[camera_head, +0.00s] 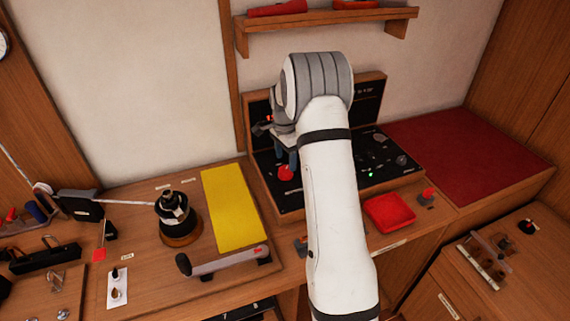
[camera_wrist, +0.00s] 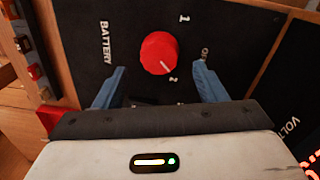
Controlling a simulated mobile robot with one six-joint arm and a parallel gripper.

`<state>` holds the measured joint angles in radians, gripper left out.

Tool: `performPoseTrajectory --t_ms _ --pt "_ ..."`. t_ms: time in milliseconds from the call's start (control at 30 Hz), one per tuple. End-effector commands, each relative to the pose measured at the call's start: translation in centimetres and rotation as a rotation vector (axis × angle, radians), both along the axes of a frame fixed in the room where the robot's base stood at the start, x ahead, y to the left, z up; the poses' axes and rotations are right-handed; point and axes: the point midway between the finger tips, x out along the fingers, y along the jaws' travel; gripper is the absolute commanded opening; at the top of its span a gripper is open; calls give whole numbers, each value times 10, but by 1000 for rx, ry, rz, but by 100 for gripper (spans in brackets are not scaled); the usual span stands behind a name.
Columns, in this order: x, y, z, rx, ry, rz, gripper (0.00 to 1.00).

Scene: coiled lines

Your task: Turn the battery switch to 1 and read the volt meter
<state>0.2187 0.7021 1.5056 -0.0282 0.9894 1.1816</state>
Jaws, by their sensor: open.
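The battery switch is a round red knob (camera_wrist: 158,53) on a black panel, beside the word BATTERY, with marks 1, 2 and OFF around it. Its short white line points to the lower right in the wrist view, towards the 2. The red knob also shows in the head view (camera_head: 285,173). My gripper (camera_wrist: 159,74) is open and empty, its two blue fingers on either side of the space just short of the knob; I cannot tell the exact gap. The volt meter (camera_wrist: 312,168) shows only partly, with cut-off red digits I cannot read.
My arm hides part of the black panel (camera_head: 262,165) in the head view. A red tray (camera_head: 390,212) lies in front of it. A yellow mat (camera_head: 233,207) and a black winch (camera_head: 177,215) are to the left. A shelf (camera_head: 325,17) hangs above.

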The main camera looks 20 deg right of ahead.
Motion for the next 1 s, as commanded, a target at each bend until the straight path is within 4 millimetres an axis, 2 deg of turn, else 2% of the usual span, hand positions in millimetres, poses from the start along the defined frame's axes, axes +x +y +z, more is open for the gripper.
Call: performPoseTrajectory --t_ms 233,567,1000 --pt "-2 0 -30 1 2 1 65" --pt "-2 1 -36 0 -1 2 65" --pt "-2 1 -36 0 -1 3 30"
